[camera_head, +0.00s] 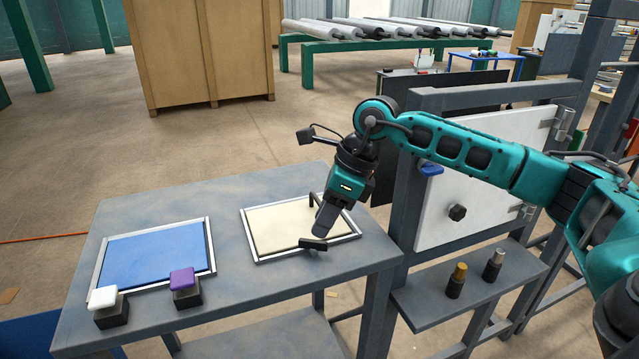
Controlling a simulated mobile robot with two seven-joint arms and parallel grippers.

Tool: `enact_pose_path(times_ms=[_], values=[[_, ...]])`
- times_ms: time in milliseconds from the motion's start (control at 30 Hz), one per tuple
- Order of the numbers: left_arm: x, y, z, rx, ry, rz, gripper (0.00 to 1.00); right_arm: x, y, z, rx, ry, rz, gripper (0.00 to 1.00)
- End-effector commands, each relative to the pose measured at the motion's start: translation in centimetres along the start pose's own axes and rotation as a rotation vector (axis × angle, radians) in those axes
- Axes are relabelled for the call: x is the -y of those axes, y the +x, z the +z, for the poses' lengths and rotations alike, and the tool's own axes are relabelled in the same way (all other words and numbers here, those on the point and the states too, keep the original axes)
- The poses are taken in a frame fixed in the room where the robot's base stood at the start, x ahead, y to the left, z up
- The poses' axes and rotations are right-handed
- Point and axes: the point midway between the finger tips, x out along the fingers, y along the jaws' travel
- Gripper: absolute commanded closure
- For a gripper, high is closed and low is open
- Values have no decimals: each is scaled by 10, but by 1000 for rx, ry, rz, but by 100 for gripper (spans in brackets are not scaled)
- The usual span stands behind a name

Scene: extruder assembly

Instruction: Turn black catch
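The black catch (457,212) appears as a dark knob on the white panel (480,165), which is mounted in the grey frame at the right. My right gripper (314,222) hangs over the cream tray on the table, well to the left of the catch. Its two dark fingers are spread apart and nothing shows between them. My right arm crosses in front of the top part of the panel. The catch itself is unobstructed. My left gripper is out of view.
The table holds a blue tray (155,255), a cream tray (275,222), a white-topped block (103,298) and a purple-topped block (182,281). A shelf (425,305) below the panel carries a gold-topped piece (458,272) and a silver-topped piece (495,258). A grey post stands between table and panel.

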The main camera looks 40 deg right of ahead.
Motion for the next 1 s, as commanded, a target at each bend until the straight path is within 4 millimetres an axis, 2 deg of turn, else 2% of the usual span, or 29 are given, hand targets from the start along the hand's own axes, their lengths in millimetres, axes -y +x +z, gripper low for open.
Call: enact_pose_path(times_ms=[33,100,267,633,967,1000], values=[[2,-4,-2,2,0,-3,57,6,-11,3,-31,-3,-36,67],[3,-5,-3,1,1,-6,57,12,-17,2,-65,-4,-71,67],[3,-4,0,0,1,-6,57,17,-18,0,-93,-1,-101,67],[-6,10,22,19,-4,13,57,21,22,-5,-90,-1,-99,67],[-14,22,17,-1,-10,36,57,24,61,-8,-89,-2,-98,67],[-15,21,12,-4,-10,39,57,25,59,-7,-88,-2,-100,67]])
